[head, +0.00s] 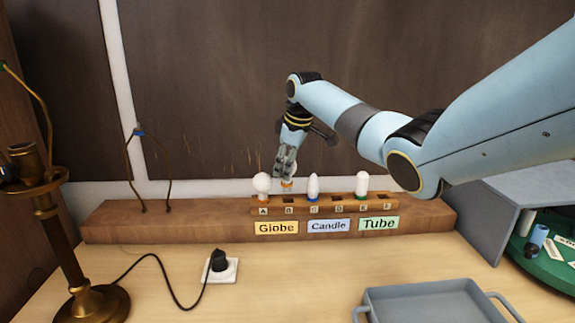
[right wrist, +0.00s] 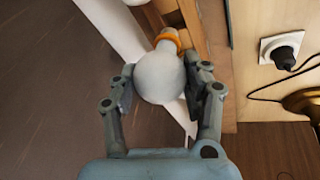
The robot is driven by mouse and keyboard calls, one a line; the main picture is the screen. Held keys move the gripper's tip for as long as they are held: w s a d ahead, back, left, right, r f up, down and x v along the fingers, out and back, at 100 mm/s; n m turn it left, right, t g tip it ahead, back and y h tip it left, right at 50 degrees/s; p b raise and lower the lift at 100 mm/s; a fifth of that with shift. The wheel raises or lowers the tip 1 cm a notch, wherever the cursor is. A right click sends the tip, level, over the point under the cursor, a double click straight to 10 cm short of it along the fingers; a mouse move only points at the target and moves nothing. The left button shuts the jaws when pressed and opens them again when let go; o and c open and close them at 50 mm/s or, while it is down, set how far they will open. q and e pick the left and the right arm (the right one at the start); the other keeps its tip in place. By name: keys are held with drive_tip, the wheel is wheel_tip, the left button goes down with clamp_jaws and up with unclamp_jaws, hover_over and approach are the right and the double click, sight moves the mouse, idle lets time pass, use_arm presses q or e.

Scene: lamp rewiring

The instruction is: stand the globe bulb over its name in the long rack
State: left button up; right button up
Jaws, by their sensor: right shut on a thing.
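My right gripper (head: 286,178) points down over the left part of the long wooden rack (head: 350,205). It is shut on the white globe bulb (right wrist: 158,78), which sits between both fingers in the right wrist view with its orange collar (right wrist: 167,38) beyond. In the head view the fingers hide most of this bulb. Another round white bulb (head: 262,184) stands at A, left of the gripper. My left gripper is not in view.
A candle bulb (head: 313,187) and a tube bulb (head: 362,183) stand farther right in the rack. A brass lamp (head: 68,250) stands left, a plug (head: 218,262) in front. A grey tray (head: 430,303) lies front right. The table before the rack's labels is clear.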

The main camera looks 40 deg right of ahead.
sight(289, 186)
drive_tip(key=shift+s+d+f+b, duration=0.15)
drive_tip(key=shift+f+b, duration=0.15)
drive_tip(key=shift+f, duration=0.15)
drive_tip(key=shift+f+b, duration=0.2)
drive_tip(key=shift+b, duration=0.1)
drive_tip(key=shift+f+b, duration=0.3)
drive_tip(key=shift+f, duration=0.3)
drive_tip(key=shift+f+b, duration=0.35)
drive_tip(key=shift+f, duration=0.45)
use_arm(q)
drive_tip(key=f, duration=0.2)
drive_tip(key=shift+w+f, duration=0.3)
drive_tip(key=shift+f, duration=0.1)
use_arm(e)
drive_tip(key=shift+f, duration=0.1)
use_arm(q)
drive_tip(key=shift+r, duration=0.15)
use_arm(e)
drive_tip(key=shift+f, duration=0.15)
